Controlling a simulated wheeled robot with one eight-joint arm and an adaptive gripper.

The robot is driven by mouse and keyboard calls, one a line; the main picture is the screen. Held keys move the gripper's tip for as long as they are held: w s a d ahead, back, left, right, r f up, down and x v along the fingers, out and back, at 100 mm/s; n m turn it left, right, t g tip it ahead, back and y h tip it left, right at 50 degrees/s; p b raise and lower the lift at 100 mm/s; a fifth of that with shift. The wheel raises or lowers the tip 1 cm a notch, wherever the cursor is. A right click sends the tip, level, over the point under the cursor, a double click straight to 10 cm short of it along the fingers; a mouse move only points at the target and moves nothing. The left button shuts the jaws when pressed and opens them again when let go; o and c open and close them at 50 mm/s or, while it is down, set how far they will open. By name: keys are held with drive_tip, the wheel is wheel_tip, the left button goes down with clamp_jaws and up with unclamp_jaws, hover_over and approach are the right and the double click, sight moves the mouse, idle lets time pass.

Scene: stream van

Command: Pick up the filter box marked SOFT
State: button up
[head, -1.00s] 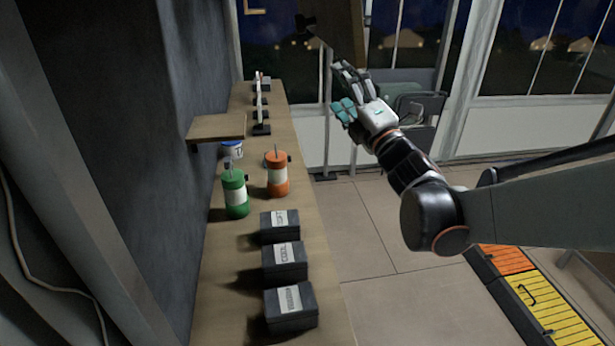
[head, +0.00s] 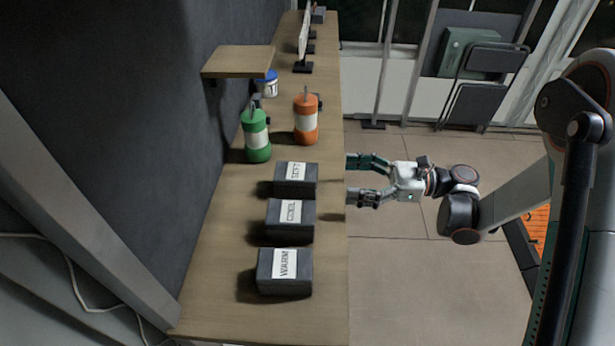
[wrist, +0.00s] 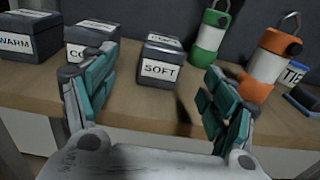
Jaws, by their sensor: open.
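The filter box marked SOFT (head: 295,179) is a dark grey box with a white label, on the shelf near its right edge. In the wrist view the SOFT box (wrist: 160,60) stands ahead, its front label readable, between my fingers in the picture. My gripper (head: 352,179) is open and empty, just off the shelf's right edge, fingers pointing left at the box. In the wrist view my gripper (wrist: 157,95) shows its two teal-padded fingers spread wide, apart from the box. The filter box beside it, COOL (head: 290,221), and the WARM box (head: 285,271) stand in the same row, nearer the head camera.
A white and blue container (head: 268,85) is farther back, by a raised wooden ledge (head: 240,62).

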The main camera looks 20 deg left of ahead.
drive_tip(key=b, duration=0.1)
approach(296, 171)
drive_tip(key=a, duration=0.1)
drive_tip(key=s+a, duration=0.1)
drive_tip(key=a+f, duration=0.1)
drive_tip(key=shift+s+a, duration=0.2)
drive_tip(key=shift+s, duration=0.1)
drive_tip(key=shift+w+r+b+x, duration=0.15)
drive_tip(key=shift+b+x, duration=0.25)
drive_tip(key=shift+x, duration=0.65)
drive_tip(key=shift+w+r+b+x, duration=0.1)
drive_tip(key=shift+b+x, duration=0.3)
drive_tip(key=shift+x, duration=0.7)
drive_tip(key=shift+w+r+b+x, duration=0.15)
drive_tip(key=shift+b+x, duration=0.25)
drive_tip(key=shift+x, duration=0.65)
drive_tip(key=shift+c, duration=0.5)
drive_tip(key=c, duration=1.2)
